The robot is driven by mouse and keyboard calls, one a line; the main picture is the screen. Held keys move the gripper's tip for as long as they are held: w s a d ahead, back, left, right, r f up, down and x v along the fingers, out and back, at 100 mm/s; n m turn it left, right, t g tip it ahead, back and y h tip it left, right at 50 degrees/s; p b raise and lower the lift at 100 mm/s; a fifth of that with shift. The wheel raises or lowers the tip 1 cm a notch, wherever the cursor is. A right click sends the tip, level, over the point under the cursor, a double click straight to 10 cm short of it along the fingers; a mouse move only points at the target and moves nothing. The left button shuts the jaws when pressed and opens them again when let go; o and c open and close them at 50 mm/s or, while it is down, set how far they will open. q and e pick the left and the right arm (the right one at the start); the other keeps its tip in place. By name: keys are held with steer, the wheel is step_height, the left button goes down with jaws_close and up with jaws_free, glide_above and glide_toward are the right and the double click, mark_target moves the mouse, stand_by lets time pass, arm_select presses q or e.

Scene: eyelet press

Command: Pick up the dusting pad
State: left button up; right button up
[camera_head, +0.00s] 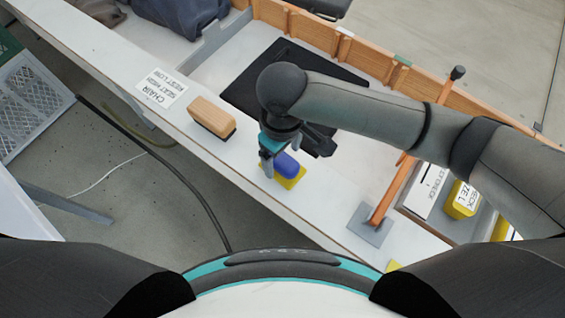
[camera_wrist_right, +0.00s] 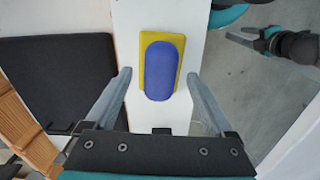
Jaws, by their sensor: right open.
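The dusting pad, a rounded blue block (camera_head: 286,164) on a yellow base, lies on the white bench top near its front edge. In the right wrist view the pad (camera_wrist_right: 161,68) lies just beyond and between my right fingertips. My right gripper (camera_head: 280,163) is open and empty, pointing down above the pad, and partly hides it in the head view. In the right wrist view its fingers (camera_wrist_right: 159,82) stand apart on either side, with clear gaps to the pad. What looks like my left gripper (camera_wrist_right: 256,37) shows small at the upper right, off the bench; its jaw state is unclear.
A wooden-backed brush (camera_head: 211,115) and a lettered white card (camera_head: 161,87) lie left of the pad. A black mat (camera_head: 262,90) lies behind. An orange post on a grey base plate (camera_head: 371,225) stands to the right, near a tray with a yellow block (camera_head: 462,200).

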steer(key=shift+f, duration=0.85)
steer(key=shift+c, duration=0.3)
jaws_close()
